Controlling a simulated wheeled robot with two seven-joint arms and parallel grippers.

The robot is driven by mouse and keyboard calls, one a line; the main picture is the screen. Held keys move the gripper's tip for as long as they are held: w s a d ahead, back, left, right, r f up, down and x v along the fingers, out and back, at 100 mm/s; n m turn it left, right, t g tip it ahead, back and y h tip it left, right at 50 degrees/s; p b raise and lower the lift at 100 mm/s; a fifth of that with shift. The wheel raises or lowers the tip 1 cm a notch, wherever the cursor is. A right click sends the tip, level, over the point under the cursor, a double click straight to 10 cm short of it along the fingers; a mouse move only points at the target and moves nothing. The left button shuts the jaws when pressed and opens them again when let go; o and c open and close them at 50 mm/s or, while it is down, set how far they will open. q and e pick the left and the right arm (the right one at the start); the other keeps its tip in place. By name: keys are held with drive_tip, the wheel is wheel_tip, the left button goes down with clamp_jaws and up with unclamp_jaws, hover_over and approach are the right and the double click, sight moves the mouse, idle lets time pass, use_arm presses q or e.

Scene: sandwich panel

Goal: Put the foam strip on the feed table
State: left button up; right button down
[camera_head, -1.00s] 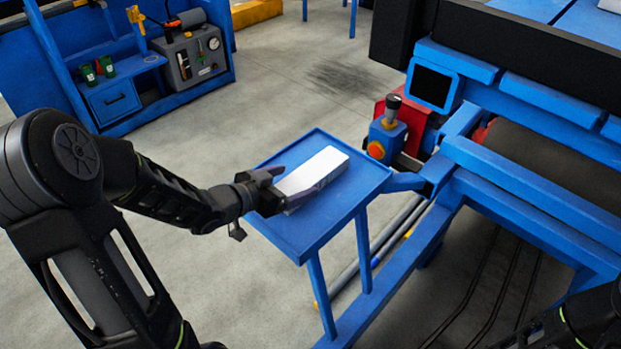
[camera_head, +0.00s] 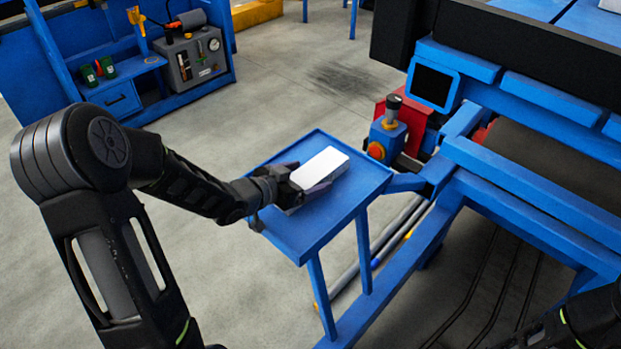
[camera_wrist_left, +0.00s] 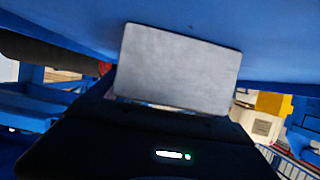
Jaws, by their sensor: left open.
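The white foam strip (camera_head: 320,170) lies on a small blue tray-topped stand (camera_head: 310,238) in the middle of the head view. My left gripper (camera_head: 307,183) reaches in from the left over the tray and is open. Its fingers are around the near end of the strip, one on each side. I cannot tell whether they touch it. In the left wrist view the strip (camera_wrist_left: 178,68) shows as a grey-white block right in front of the gripper, against blue. My right gripper is out of view; only a dark piece of my right arm shows at the lower right.
A blue machine frame with a dark roller (camera_head: 560,165) stands at the right, joined to the stand by a bracket. A control post with a red button (camera_head: 376,151) stands just behind the tray. A blue workbench (camera_head: 120,100) is at the far left. Grey floor lies between.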

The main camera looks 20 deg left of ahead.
sight(306, 176)
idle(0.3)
use_arm(q)
drive_tip(key=c, duration=1.6)
wheel_tip(306, 176, up, 10)
drive_tip(key=shift+r+p, duration=0.1)
drive_tip(key=shift+p, duration=1.15)
